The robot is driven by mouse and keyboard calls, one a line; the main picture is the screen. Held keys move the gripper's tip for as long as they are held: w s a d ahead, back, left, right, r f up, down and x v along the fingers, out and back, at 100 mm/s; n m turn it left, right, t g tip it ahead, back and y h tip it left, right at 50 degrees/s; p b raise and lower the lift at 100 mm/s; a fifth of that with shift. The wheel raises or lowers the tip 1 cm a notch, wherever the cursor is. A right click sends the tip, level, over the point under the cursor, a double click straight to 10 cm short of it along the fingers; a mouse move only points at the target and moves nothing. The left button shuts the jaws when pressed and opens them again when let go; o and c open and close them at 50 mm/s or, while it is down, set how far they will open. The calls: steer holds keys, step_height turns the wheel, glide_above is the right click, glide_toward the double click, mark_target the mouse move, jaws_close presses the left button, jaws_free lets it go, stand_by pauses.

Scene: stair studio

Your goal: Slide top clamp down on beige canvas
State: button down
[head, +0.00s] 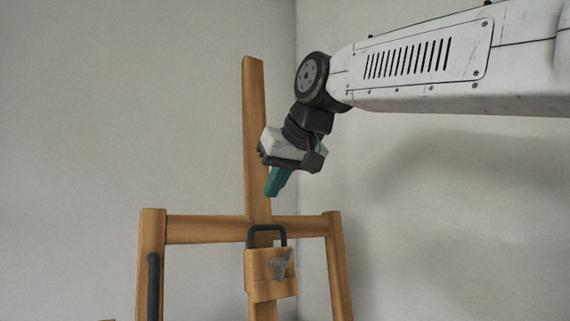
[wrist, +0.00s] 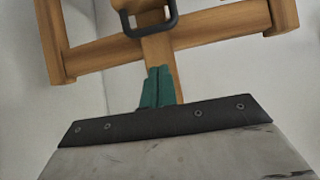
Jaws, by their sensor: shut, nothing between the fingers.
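The top clamp (head: 263,264) is a wooden block with a dark handle loop (head: 267,232) on top and a grey wing knob (head: 281,264) on its front. It sits on the easel's upright mast (head: 254,130), just below the crossbar. In the wrist view the dark loop (wrist: 150,22) shows at the top, with part of the block behind it. My gripper (head: 272,191) has teal fingers, shut and empty, pointing down in front of the mast above the crossbar. The fingers also show in the wrist view (wrist: 157,86), apart from the loop. No beige canvas is visible.
The wooden easel's crossbar (head: 205,229) joins two side legs, the left leg (head: 151,265) and the right leg (head: 338,270). A dark vertical bar (head: 154,285) is at the left leg. Plain pale walls stand behind.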

glide_above(276, 293)
steer(key=w+a, duration=0.1)
steer(key=w, duration=0.1)
steer(key=shift+s+f, duration=0.15)
steer(key=shift+f, duration=1.05)
steer(key=shift+s+f, duration=0.1)
steer(key=shift+f, duration=1.1)
steer(key=f, duration=0.5)
steer(key=s+f, duration=0.1)
steer(key=f, duration=0.3)
steer(key=d+f, duration=0.1)
steer(key=f, duration=0.4)
steer(key=shift+s+d+f, duration=0.1)
steer(key=shift+s+f, duration=0.2)
steer(key=shift+s, duration=0.1)
steer(key=shift+r, duration=0.1)
